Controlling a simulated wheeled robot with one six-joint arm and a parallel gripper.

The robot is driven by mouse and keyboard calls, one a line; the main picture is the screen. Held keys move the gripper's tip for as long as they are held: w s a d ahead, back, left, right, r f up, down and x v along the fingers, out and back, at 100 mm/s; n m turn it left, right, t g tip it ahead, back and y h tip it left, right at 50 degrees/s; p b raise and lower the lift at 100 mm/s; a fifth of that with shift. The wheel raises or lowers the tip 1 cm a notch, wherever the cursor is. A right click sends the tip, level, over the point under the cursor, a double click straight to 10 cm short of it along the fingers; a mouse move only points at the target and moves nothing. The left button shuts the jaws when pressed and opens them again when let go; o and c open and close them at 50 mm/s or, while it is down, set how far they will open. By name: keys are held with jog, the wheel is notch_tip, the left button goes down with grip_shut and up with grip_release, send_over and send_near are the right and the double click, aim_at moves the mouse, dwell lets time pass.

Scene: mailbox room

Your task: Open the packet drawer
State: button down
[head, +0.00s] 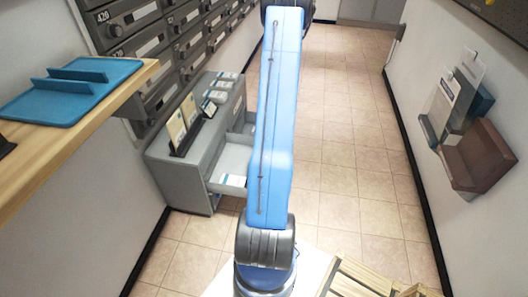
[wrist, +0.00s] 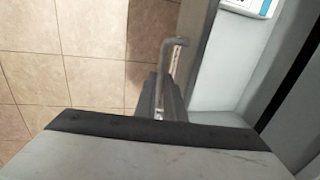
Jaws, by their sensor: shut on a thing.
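The packet drawer (head: 233,158) stands pulled out from the grey cabinet (head: 165,170) in the head view, with a white and blue packet (head: 232,180) inside. My blue arm hides its right part. In the wrist view the drawer's pale inside (wrist: 215,75) is seen from above, with part of the packet (wrist: 250,7) at the top. A grey bar handle (wrist: 175,42) runs along the outer side of the drawer front (wrist: 196,45). My gripper (wrist: 160,103) is shut on this handle, its grasp partly hidden. The head view does not show my gripper.
Grey numbered mailboxes (head: 165,42) line the left wall. A wooden counter (head: 75,125) with a blue tray (head: 70,90) is at the left. Wall holders (head: 470,150) hang at the right. A slatted wooden thing (head: 360,278) is at the bottom.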

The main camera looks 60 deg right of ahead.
jog(key=shift+s, duration=0.2)
jog(key=c, duration=1.8)
grip_release()
jog(key=shift+c, duration=0.2)
notch_tip(320, 180, up, 17)
jog(key=s+d, duration=0.1)
jog(key=s, duration=0.2)
jog(key=shift+d, duration=0.2)
jog(key=shift+w, duration=0.1)
jog(key=w+a+r+n, duration=0.25)
jog(key=a+r, duration=0.35)
jog(key=a, duration=0.3)
jog(key=w+a+r+n+h, duration=0.1)
jog(key=w+a+r+n, duration=0.1)
jog(key=w+a+r, duration=0.5)
jog(key=a+r+n, duration=0.2)
jog(key=a+r, duration=0.3)
jog(key=a, duration=0.6)
jog(key=s+a+r+n+t, duration=0.1)
jog(key=s+a+r+n, duration=0.1)
jog(key=s+a, duration=0.2)
jog(key=s+a+r+n+t, duration=0.1)
jog(key=s+a, duration=0.3)
jog(key=a, duration=0.6)
jog(key=s+a+r+n, duration=0.4)
jog(key=s+a, duration=0.1)
jog(key=a, duration=0.3)
jog(key=shift+t, duration=0.4)
